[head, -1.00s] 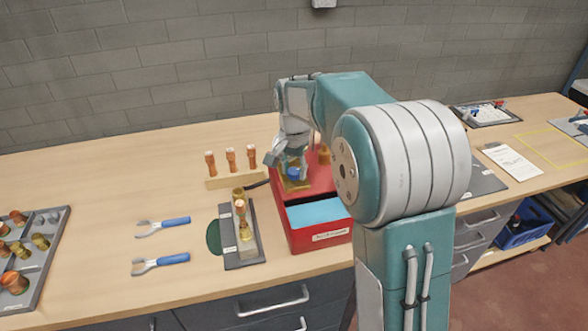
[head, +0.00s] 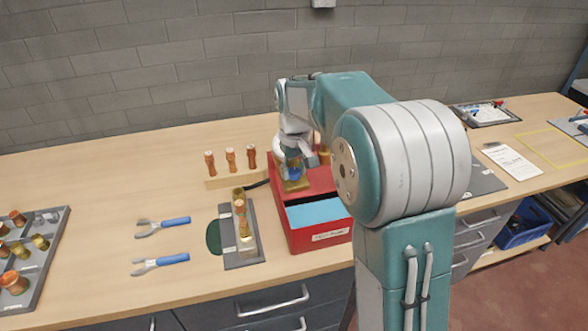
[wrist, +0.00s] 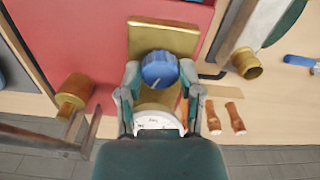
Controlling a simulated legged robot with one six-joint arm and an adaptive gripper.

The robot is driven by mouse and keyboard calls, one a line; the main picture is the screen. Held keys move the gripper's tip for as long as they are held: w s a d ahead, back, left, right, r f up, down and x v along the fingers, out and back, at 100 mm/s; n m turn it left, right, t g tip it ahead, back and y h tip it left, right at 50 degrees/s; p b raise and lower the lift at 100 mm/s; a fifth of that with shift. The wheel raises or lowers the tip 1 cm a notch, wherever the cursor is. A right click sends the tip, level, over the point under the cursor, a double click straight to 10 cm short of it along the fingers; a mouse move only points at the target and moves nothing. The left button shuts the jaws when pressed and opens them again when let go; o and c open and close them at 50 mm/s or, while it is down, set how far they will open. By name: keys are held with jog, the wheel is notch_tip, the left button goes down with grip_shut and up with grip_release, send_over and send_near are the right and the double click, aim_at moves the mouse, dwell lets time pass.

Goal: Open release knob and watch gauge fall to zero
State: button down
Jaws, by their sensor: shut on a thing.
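The blue release knob (wrist: 160,69) sits on a brass block (wrist: 162,38) on top of the red box (head: 320,182). My gripper (wrist: 160,78) has one finger on each side of the knob and is shut on it. In the head view my gripper (head: 294,166) points down at the knob, which it partly hides. The gauge (wrist: 157,121) shows as a white dial just in front of my wrist. Its lower part is hidden and its needle reading is too small to tell.
A brass fitting (wrist: 74,94) stands on the box's other side. Several copper pieces (head: 230,160) stand in a wooden rack.

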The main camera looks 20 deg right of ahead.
aim_at(293, 170)
jog(key=shift+w+n, duration=0.1)
jog(key=shift+n, duration=1.6)
jog(key=c, duration=0.5)
grip_release()
jog(key=shift+c, duration=0.2)
notch_tip(293, 170, up, 12)
